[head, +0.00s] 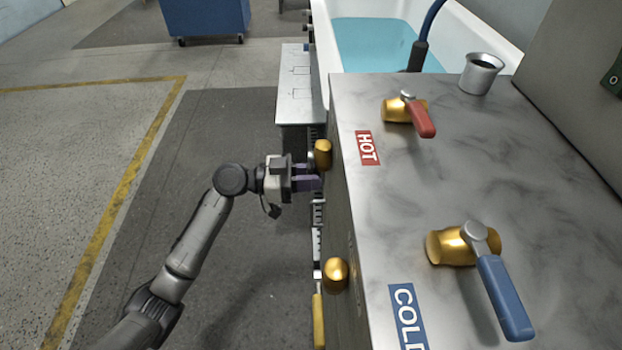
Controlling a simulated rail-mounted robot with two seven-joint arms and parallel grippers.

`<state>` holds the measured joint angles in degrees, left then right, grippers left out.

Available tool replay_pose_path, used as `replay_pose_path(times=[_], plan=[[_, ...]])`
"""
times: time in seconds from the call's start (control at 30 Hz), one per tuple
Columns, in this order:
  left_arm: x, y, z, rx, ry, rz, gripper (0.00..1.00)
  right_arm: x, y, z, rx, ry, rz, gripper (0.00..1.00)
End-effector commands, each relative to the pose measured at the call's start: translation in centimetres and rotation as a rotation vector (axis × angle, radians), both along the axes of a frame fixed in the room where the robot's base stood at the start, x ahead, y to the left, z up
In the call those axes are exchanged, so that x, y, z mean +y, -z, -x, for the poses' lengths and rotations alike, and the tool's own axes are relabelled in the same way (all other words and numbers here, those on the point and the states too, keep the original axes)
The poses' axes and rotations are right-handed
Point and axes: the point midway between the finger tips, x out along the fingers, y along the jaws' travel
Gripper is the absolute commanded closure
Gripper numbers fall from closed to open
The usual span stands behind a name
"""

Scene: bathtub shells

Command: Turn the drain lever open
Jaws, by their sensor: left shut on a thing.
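My left gripper (308,184) reaches in from the left to the side face of the metal cabinet (400,170). Its purple fingers are shut at the upper brass fitting (323,153) on that face, on what looks like the drain lever. The lever itself is mostly hidden by the fingers and the cabinet edge, so its angle cannot be told. A second brass fitting (335,273) sits nearer on the same face, with a yellow bar (319,320) below it. My right gripper is not in view.
On the cabinet top are a red HOT lever (424,122), a blue COLD lever (505,297) and a metal cup (481,74). A white tub (322,40) with blue water (375,48) lies behind. A blue cart (205,18) stands far back. The floor at left is clear.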

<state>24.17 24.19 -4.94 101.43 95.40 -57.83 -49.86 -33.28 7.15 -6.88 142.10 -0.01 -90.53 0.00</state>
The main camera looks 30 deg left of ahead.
Motion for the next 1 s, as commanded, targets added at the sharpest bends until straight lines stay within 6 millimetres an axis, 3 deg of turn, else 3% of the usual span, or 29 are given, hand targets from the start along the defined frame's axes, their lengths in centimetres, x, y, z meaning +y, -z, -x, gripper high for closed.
replay_pose_path(times=[0.6, 0.63, 0.87, 1.0], plan=[[0.12, -0.02, -0.2, -0.034, -0.001, -0.018, 1.0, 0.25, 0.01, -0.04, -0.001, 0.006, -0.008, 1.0], [0.12, -0.02, -0.21, -0.035, -0.001, -0.019, 0.77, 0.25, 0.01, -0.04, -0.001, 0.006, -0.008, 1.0], [0.11, -0.02, -0.19, -0.032, 0.0, -0.017, 0.55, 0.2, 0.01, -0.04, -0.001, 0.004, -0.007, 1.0], [0.1, -0.02, -0.19, -0.031, 0.0, -0.017, 0.53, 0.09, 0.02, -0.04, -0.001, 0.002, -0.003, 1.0]])
